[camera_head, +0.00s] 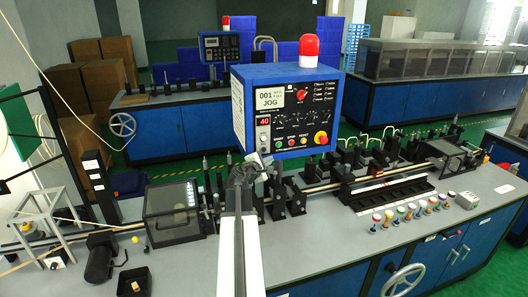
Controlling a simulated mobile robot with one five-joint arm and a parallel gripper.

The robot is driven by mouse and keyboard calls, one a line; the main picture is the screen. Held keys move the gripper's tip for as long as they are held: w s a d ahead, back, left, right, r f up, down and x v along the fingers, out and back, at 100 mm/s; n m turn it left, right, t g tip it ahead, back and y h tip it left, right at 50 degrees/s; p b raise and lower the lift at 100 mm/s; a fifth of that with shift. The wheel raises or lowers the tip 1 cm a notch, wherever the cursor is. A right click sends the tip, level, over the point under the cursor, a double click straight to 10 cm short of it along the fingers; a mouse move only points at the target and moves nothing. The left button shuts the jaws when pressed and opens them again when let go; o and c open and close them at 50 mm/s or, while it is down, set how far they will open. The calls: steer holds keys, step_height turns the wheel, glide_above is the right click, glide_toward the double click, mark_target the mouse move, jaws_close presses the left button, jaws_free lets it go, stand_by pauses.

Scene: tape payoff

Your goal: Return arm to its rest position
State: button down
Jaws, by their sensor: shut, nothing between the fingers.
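My arm reaches forward from the bottom middle of the head view, over the grey bench top (190,272). My gripper (259,160) is at its far end, small and dark against the machine parts. It appears shut and empty. It is just below the lower left corner of the blue control box (284,110) in the picture. Whether it touches anything there I cannot tell. The box has a JOG screen, several knobs and a red lamp (309,46) on top.
A clear-covered box (172,210) stands left of my arm. Several colored-top pegs (410,211) stand in a row at right. A black motor (100,256) and small black tray (134,281) are at left. Bare bench lies either side of my arm near the front.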

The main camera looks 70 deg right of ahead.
stand_by(0.4)
steer(key=w+a+f+n+t+y+b, duration=0.1)
steer(key=w+a+t, duration=0.1)
steer(key=w+a, duration=0.65)
steer(key=w+a+f+n+t+b, duration=0.15)
steer(key=w+a, duration=0.45)
steer(key=w, duration=0.6)
steer(key=w+a+f+n+t+y, duration=0.1)
steer(key=w+a+n+t, duration=0.15)
steer(key=w+a, duration=0.6)
steer(key=w+a+f+t+y, duration=0.2)
steer(key=w+a+f, duration=0.2)
steer(key=w+a, duration=0.55)
steer(key=w+a+f+m+g+y+b, duration=0.1)
steer(key=a+f+m+y, duration=0.3)
steer(key=a, duration=1)
steer(key=w+a+f+n+y+b, duration=0.15)
steer(key=a+f, duration=0.45)
steer(key=a, duration=0.8)
steer(key=s+a+f+m+g+y, duration=0.2)
steer(key=s+a+f+m+y, duration=0.1)
steer(key=s+a, duration=0.4)
steer(key=s+a+f+m+g+y, duration=0.2)
steer(key=s+a+m, duration=0.3)
steer(key=a, duration=0.5)
steer(key=shift+s+f+g+y, duration=0.45)
steer(key=shift+s+g, duration=0.35)
steer(key=shift+s, duration=0.25)
